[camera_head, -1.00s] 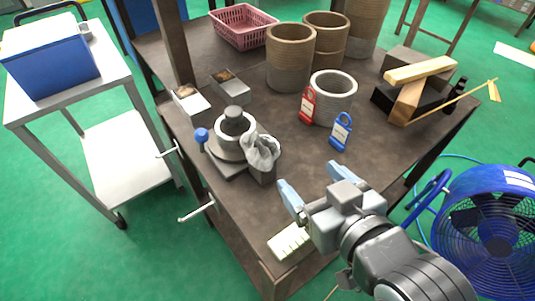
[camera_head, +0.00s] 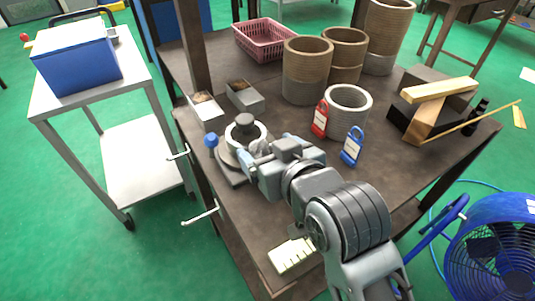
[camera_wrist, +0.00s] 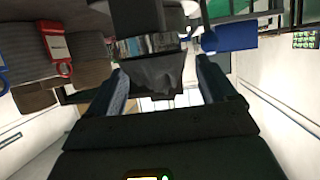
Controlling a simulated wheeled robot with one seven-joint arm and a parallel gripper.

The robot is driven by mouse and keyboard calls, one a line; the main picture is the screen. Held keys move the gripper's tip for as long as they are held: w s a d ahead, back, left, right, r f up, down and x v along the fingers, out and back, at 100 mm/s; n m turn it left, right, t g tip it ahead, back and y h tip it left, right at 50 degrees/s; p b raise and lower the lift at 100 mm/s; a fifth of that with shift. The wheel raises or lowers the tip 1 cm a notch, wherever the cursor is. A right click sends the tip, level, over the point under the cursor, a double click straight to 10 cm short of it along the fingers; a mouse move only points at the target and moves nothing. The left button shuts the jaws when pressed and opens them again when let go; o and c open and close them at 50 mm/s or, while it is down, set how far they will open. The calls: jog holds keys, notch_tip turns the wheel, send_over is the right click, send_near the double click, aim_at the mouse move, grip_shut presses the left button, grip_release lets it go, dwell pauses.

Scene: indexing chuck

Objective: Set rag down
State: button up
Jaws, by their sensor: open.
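The indexing chuck (camera_head: 231,158), a grey round body on a base with a dark cylinder on top and a blue knob (camera_head: 211,140) at its left, stands near the table's left edge. My gripper (camera_head: 272,149) is at the chuck's right side, its fingers apart. In the wrist view, the dark grey, crumpled rag (camera_wrist: 155,74) lies between the open fingers, with visible gaps at the sides. The head view of the rag is mostly blocked by my gripper. Whether either finger touches it, I cannot tell.
A red padlock tag (camera_head: 320,118) and a blue one (camera_head: 352,146) stand right of my gripper, by a grey ring (camera_head: 349,106). Two small bins (camera_head: 245,97) stand behind the chuck. A pale marked card (camera_head: 292,254) lies at the front. Wood blocks (camera_head: 440,89) lie at right.

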jog(key=shift+w+a+f, duration=0.1)
jog(key=shift+w, duration=0.2)
jog(key=shift+c, duration=0.2)
jog(key=c, duration=1.1)
